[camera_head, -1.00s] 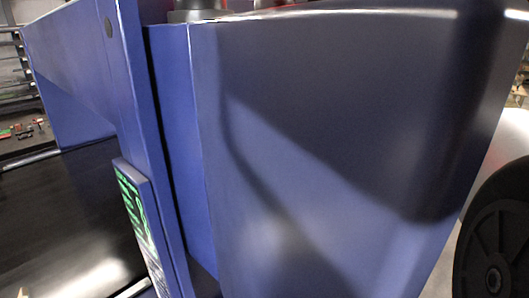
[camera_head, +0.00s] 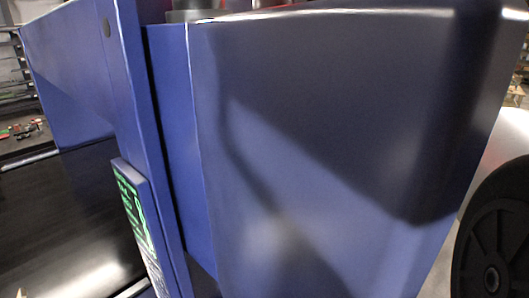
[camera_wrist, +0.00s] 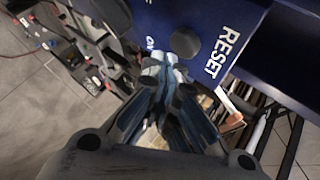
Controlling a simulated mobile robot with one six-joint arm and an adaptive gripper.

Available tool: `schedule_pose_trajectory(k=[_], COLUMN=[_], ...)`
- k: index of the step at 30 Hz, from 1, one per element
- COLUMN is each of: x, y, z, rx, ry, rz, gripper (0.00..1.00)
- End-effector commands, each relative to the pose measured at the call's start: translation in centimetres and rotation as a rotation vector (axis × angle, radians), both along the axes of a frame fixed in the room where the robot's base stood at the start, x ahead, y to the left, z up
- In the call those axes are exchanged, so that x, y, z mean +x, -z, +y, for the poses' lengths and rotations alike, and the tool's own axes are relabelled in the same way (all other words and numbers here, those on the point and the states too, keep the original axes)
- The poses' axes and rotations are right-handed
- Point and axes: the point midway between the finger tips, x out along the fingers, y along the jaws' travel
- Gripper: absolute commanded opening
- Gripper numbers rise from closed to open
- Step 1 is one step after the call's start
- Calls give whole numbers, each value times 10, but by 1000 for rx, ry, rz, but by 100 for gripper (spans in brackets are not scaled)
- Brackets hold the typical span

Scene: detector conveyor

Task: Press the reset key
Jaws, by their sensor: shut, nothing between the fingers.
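The reset key is a dark round button (camera_wrist: 185,42) on a blue panel (camera_wrist: 235,22) in the wrist view, with the white word RESET beside it on the right. My gripper (camera_wrist: 163,66) is shut and empty. Its fingertips point up toward the panel and sit just below and left of the key in the picture. I cannot tell whether they touch the panel. A second dark round button (camera_wrist: 110,14) is at the upper left, with small white lettering between the two. The head view shows neither the key nor my gripper.
In the head view, the blue detector housing (camera_head: 330,130) fills the middle and right. A display with green text (camera_head: 138,215) is on its left post, beside the dark conveyor belt (camera_head: 60,225). Shelving and a bench with small items (camera_head: 25,130) stand behind at left.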

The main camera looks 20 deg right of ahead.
Motion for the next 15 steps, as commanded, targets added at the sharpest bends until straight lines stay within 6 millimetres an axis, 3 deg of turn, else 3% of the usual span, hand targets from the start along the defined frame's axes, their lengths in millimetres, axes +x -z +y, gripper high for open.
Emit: schedule_pose_trajectory(k=[15], x=[7], y=[0], z=[4], rx=[0], ry=[0], rz=[0], gripper=[0])
